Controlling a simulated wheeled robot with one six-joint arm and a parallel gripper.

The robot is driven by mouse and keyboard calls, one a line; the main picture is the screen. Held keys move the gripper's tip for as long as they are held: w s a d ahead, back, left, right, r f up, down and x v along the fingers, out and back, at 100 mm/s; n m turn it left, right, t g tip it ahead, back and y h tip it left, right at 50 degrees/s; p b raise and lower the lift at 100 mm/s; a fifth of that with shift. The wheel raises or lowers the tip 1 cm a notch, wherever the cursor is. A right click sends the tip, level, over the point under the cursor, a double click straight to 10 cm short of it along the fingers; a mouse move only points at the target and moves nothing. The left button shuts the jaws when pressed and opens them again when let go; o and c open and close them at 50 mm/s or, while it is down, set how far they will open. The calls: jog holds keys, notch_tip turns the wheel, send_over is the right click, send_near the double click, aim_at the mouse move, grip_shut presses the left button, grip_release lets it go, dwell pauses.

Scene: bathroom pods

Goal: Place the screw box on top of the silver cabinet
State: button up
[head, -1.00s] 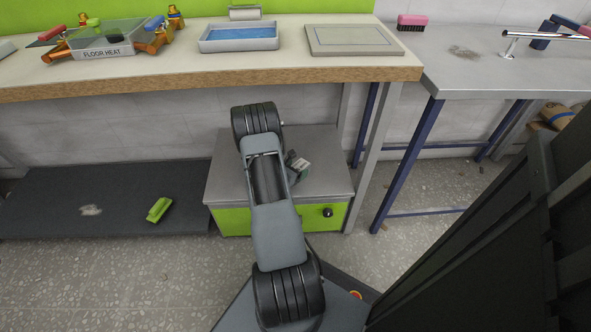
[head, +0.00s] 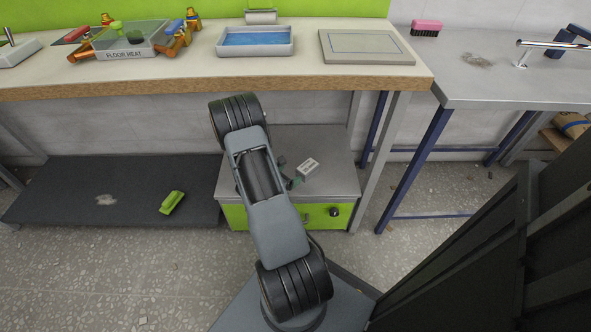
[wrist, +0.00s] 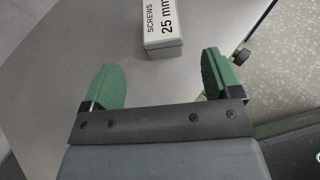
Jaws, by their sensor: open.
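The screw box (head: 309,167) is a small pale box lying on the grey metal top of the silver cabinet (head: 338,180), which has a green drawer front. In the wrist view the box (wrist: 163,22) shows the label "SCREWS 25 mm" and is cut off by the top edge. My gripper (head: 290,172) is low over the cabinet top, just left of the box. In the wrist view my gripper (wrist: 161,65) has its green fingers wide apart, with nothing between the tips. The box is just beyond the fingertips, apart from them. My arm hides part of the cabinet.
A workbench (head: 210,85) overhangs the cabinet, bearing a blue tray (head: 255,53) and a flat board (head: 365,60). A dark low platform (head: 120,180) with a green object (head: 172,202) is left. A metal table (head: 500,95) with blue legs is right.

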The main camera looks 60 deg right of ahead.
jog(key=a+r+m+g+y, duration=0.25)
jog(key=a+r+m, duration=0.55)
jog(key=a+r, duration=0.45)
jog(key=s+a+r+m+t+y, duration=0.1)
jog(key=a+r+m+t+y, duration=0.2)
jog(key=a, duration=0.8)
jog(key=s+a+r+m+t+y, duration=0.1)
jog(key=a+r+m+t+y, duration=0.3)
jog(key=a+r+y, duration=0.3)
jog(key=a+r+m, duration=0.1)
jog(key=a+r, duration=0.1)
jog(key=a, duration=0.1)
jog(key=shift+a+r+y, duration=0.3)
jog(key=shift+a+y, duration=0.05)
jog(key=shift+s+r, duration=0.1)
jog(key=shift+r, duration=0.05)
notch_tip(320, 180, up, 34)
jog(key=t+p, duration=0.1)
jog(key=p, duration=3.1)
jog(key=shift+s+a, duration=0.15)
